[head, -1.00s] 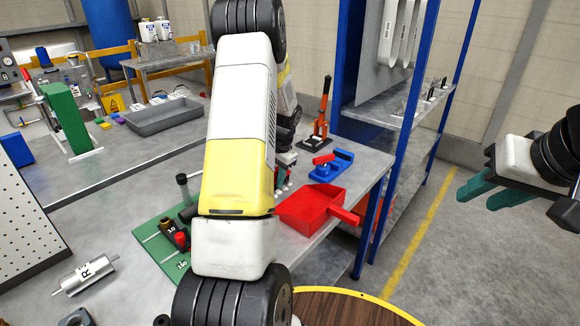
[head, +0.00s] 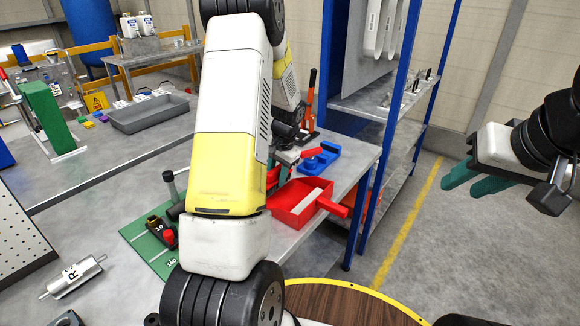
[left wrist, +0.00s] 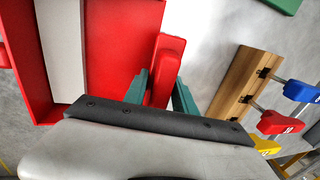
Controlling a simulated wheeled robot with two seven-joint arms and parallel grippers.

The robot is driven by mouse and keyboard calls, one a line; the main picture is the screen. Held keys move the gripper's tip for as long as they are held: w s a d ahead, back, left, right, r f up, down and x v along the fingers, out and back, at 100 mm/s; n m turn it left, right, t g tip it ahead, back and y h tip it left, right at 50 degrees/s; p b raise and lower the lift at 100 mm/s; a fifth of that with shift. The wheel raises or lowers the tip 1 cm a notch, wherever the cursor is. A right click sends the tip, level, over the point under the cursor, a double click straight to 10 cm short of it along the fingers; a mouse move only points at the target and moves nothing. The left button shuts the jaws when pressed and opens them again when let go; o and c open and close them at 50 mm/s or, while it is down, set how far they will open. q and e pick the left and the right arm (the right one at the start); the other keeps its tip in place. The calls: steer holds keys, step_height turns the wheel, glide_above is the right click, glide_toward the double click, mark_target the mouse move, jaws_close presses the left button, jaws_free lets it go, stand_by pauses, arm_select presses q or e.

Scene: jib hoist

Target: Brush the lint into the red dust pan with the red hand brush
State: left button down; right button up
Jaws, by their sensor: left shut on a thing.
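The red dust pan (head: 276,203) lies on the bench at its right edge, its handle pointing right. A pale strip (head: 309,200) shows across it. It also shows in the left wrist view (left wrist: 62,45), between red surfaces; I cannot tell whether it is bristles or bare surface. My left gripper (left wrist: 164,92) is shut on a red handle (left wrist: 168,58), seemingly that of the hand brush, close beside the pan. In the head view my arm mostly hides this gripper and the brush. No lint can be made out. My right gripper (head: 462,184) is open and empty, off the bench to the right.
A blue block with a red part (head: 318,160) and an upright orange-red tool (head: 309,105) stand behind the pan. A green board (head: 140,238) with small parts lies left of my arm. A blue-framed shelf (head: 376,110) stands to the right. Clear floor lies further right.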

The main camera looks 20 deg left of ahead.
mark_target(276, 167)
arm_select(q)
steer(key=shift+a+v, duration=0.15)
steer(key=shift+v, duration=1)
steer(key=shift+a+v, duration=0.2)
steer(key=shift+v, duration=0.9)
steer(key=shift+w+r, duration=0.1)
steer(key=shift+w, duration=0.05)
